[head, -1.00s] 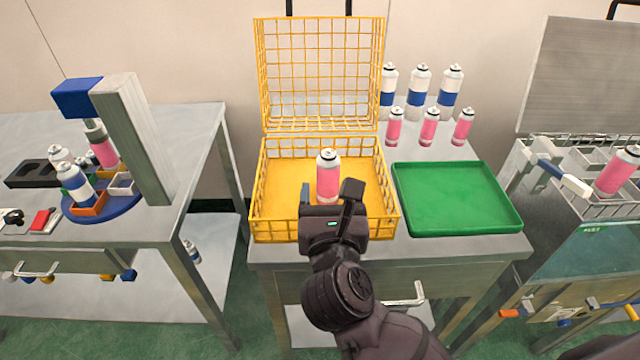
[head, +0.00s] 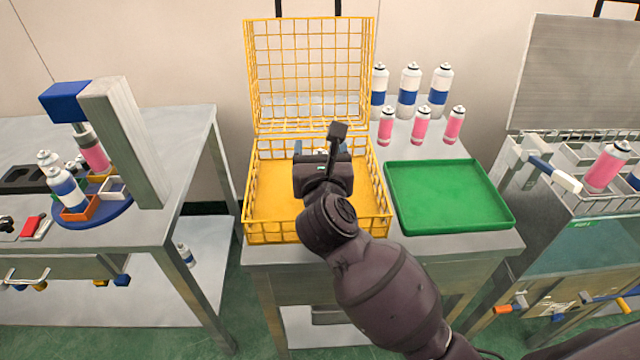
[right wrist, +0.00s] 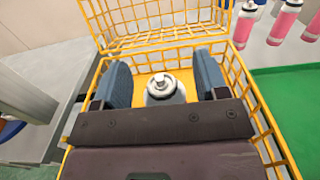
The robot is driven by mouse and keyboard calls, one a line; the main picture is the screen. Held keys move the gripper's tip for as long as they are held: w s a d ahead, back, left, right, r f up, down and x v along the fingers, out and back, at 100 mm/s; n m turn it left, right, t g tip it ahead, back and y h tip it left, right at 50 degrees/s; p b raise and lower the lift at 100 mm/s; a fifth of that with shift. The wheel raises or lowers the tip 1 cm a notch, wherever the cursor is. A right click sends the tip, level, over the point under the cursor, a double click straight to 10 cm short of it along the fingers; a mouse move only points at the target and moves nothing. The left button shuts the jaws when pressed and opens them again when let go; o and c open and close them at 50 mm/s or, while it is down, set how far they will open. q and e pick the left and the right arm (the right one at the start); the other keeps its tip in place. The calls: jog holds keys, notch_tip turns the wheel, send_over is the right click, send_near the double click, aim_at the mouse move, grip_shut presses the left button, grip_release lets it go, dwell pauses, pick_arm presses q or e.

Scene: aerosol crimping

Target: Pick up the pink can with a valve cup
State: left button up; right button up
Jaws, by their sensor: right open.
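My right gripper (head: 321,150) reaches over the yellow wire basket (head: 262,222) in the head view. It hides the can in the basket there. In the right wrist view the white top of that can, with its valve cup (right wrist: 160,82), shows between the two blue fingers of my right gripper (right wrist: 164,82). The fingers are open, one on each side of the can, with gaps. The can's pink body is hidden in both views now. My left gripper is not in view.
The basket's lid (head: 310,75) stands open behind. A green tray (head: 450,195) lies to the right, empty. Several pink and blue-white cans stand behind it. A crimping stand (head: 125,140) with a turntable is at left, and a metal basin with a pink can (head: 606,168) at right.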

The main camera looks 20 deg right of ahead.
jog(key=shift+c, duration=0.3)
grip_shut()
